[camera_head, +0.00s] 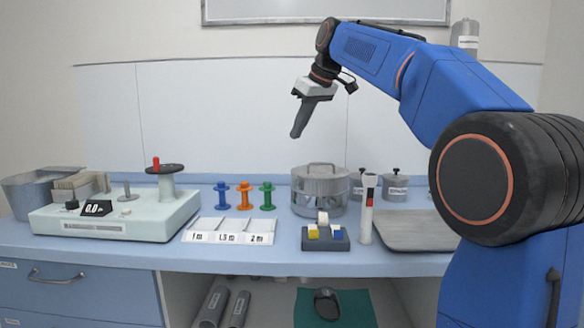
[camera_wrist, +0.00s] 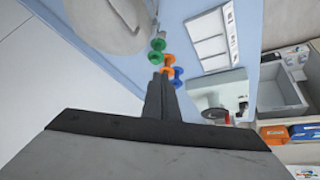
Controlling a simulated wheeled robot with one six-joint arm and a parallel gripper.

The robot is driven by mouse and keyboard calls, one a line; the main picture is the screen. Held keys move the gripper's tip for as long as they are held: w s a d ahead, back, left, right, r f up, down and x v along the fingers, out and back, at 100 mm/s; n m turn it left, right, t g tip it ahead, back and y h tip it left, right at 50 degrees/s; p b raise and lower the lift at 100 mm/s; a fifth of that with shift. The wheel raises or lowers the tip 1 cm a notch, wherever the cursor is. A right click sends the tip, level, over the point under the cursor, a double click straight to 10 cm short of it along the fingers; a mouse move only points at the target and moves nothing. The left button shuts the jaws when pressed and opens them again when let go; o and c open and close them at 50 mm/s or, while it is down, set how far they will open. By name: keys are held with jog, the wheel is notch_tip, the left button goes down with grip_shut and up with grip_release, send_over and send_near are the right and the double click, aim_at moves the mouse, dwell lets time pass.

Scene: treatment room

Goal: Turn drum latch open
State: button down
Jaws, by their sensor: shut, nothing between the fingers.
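The drum (camera_head: 319,190) is a grey metal cylinder with a lid and a hoop-like top bar, standing upright at the back of the blue counter, right of centre. Its latch is too small to make out. In the wrist view a grey rounded body at the top left looks like the drum (camera_wrist: 100,22). My gripper (camera_head: 297,133) hangs above and slightly left of the drum, well clear of it, pointing down with a tilt. Its fingers are together and empty; they also show in the wrist view (camera_wrist: 161,88).
Blue, orange and green spools (camera_head: 245,196) stand left of the drum. A labelled tray (camera_head: 230,238), a small block with coloured pieces (camera_head: 325,240) and an upright tube (camera_head: 367,208) are in front. A winding machine (camera_head: 120,215) is left, a flat metal tray (camera_head: 415,231) right.

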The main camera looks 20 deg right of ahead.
send_over(295, 178)
jog(key=w+a, duration=0.2)
jog(key=w, duration=0.1)
notch_tip(295, 178, down, 8)
jog(key=f, duration=0.1)
jog(key=shift+s+d+f, duration=0.65)
jog(key=shift+s+f, duration=0.15)
jog(key=shift+s, duration=0.15)
jog(key=shift+s+d+f, duration=0.2)
jog(key=shift+s+f, duration=0.1)
jog(key=shift+f, duration=0.15)
jog(key=shift+s, duration=0.1)
jog(key=shift+s+d+t, duration=0.1)
jog(key=shift+d+t, duration=0.05)
jog(key=shift+t, duration=0.25)
